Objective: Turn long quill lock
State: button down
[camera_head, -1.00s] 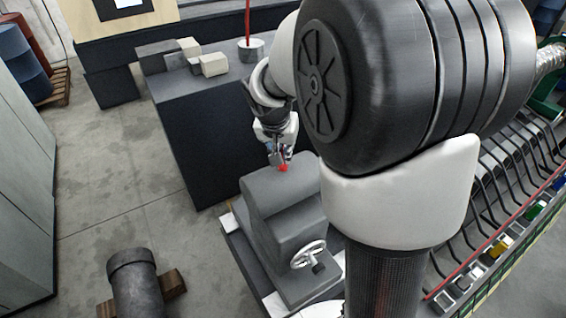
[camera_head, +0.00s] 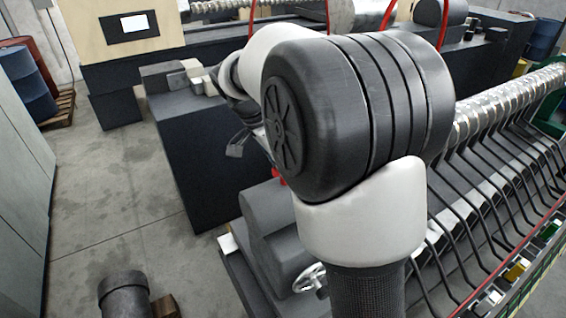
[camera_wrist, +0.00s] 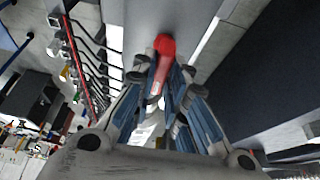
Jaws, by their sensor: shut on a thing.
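The quill lock is a lever with a red handle (camera_wrist: 163,62), seen in the wrist view rising between my fingers, with its rounded red end beyond the fingertips. My gripper (camera_wrist: 160,78) is shut on the lever, one finger on each side. In the head view a small red part (camera_head: 278,175) shows at the top of the grey tailstock housing (camera_head: 262,210), just left of my arm. My arm hides the gripper and most of the lever there. The lever's base is hidden.
A handwheel (camera_head: 308,278) sits on the front of the tailstock, partly behind my arm. A dark block-shaped cabinet (camera_head: 205,150) stands behind it. A rack of black hooked bars (camera_head: 480,190) runs along the right. A grey cylinder (camera_head: 125,292) lies front left. The floor (camera_head: 130,200) between is clear.

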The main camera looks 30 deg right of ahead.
dwell(0.4)
jog(key=c, duration=1.6)
grip_release()
jog(key=shift+r, duration=0.1)
jog(key=v, duration=1.1)
jog(key=shift+a+r, duration=0.15)
jog(key=shift+r, duration=0.25)
jog(key=shift+w, duration=0.15)
jog(key=s+a+f+n+t+y+b, duration=0.1)
jog(key=s+a+f+n+b, duration=0.2)
jog(key=s+f, duration=0.4)
jog(key=s+a+f+n+t+y+b, duration=0.2)
jog(key=s+a+f+n+b, duration=0.1)
jog(key=s+f+n+b, duration=0.2)
jog(key=s+a+f+n+t+y+b, duration=0.1)
jog(key=s+a+f+n+b, duration=0.2)
jog(key=s+f+n, duration=0.6)
jog(key=s+b, duration=0.1)
jog(key=s, duration=0.3)
jog(key=shift+f+y, duration=0.3)
jog(key=shift+f, duration=0.05)
